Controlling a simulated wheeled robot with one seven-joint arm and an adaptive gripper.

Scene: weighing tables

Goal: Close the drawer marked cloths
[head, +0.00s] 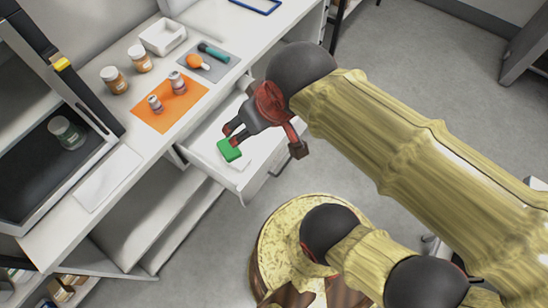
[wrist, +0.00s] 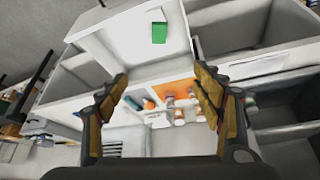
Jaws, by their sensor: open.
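A white drawer (head: 208,170) stands pulled out from the white bench, and it also shows in the wrist view (wrist: 118,38). No marking on it can be read. A green block (head: 229,150) lies inside it, seen too in the wrist view (wrist: 158,32). My gripper (head: 265,142) is open and empty, above the drawer in the head view, with its fingers spread apart. It hides part of the drawer's interior and front edge. In the wrist view my gripper (wrist: 158,95) has its fingers on either side below the drawer. Whether it touches the drawer cannot be told.
The bench top holds an orange mat (head: 150,121) with small bottles, a grey mat (head: 222,69) with a teal-handled item, jars (head: 113,80) and a white tray (head: 163,37). Grey floor (head: 400,70) lies right.

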